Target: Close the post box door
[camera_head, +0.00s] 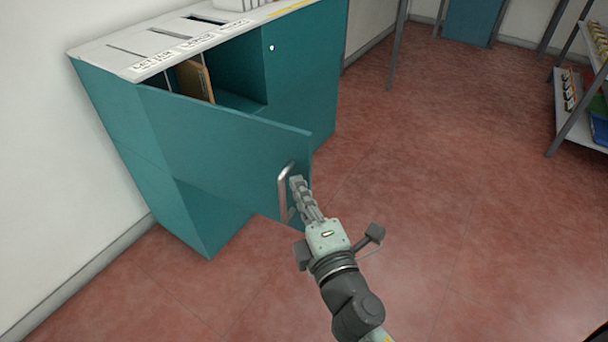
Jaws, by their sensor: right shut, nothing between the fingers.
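The post box (300,75) is a teal cabinet with a pale slotted top, standing against the wall at the upper left. Its teal door (215,140) stands open, swung out toward me, and shows the inside of the compartment. A metal bar handle (284,195) is on the door near its free edge. My right gripper (297,186) is shut and empty, with its fingertips right beside the handle, close to the door's free edge. I cannot tell whether they touch the door. My left gripper is not in view.
A brown parcel (195,80) stands inside the open compartment. A shelf rack (574,120) with several items is at the right edge. The red floor (450,180) between the cabinet and the rack is clear. The white wall (60,120) is at the left.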

